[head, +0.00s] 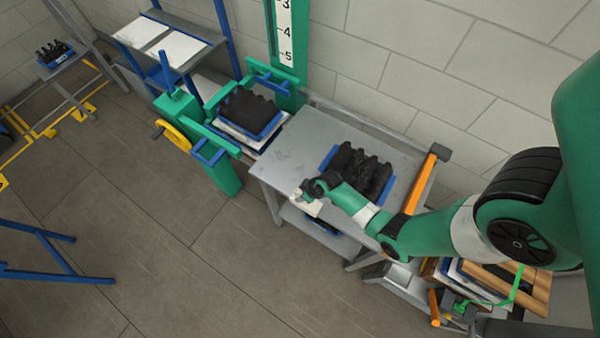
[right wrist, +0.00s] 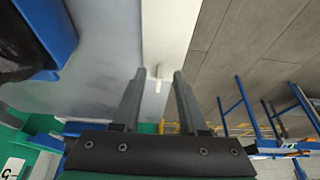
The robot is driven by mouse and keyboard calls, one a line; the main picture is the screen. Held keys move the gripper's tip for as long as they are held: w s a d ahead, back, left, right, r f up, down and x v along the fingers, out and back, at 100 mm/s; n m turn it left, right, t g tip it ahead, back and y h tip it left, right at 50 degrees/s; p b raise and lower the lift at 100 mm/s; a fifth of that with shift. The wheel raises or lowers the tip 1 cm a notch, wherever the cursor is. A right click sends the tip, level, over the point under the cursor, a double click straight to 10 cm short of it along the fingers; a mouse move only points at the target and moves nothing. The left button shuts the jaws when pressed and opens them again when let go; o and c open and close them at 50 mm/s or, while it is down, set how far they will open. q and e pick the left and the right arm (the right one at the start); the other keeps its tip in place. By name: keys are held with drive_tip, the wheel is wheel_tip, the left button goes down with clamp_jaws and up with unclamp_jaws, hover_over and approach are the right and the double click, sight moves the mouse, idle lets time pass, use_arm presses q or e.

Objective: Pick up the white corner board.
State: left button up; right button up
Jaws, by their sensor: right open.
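The white corner board (head: 313,208) shows in the head view as a small pale piece at the front edge of the grey metal table (head: 283,158). In the right wrist view the white board (right wrist: 168,30) is a long pale strip running up from between the fingertips, along the table edge. My right gripper (head: 304,196) is over that edge at the board. In the right wrist view its two fingers (right wrist: 160,74) are apart, one on each side of the board's near end. I cannot tell whether they touch it. My left gripper is not in view.
A blue tray (head: 327,160) of dark bottles stands on the table behind my right gripper. An orange bar (head: 420,184) lies at the table's right. Open floor (head: 150,240) lies in front.

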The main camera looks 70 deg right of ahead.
clamp_jaws()
idle(0.5)
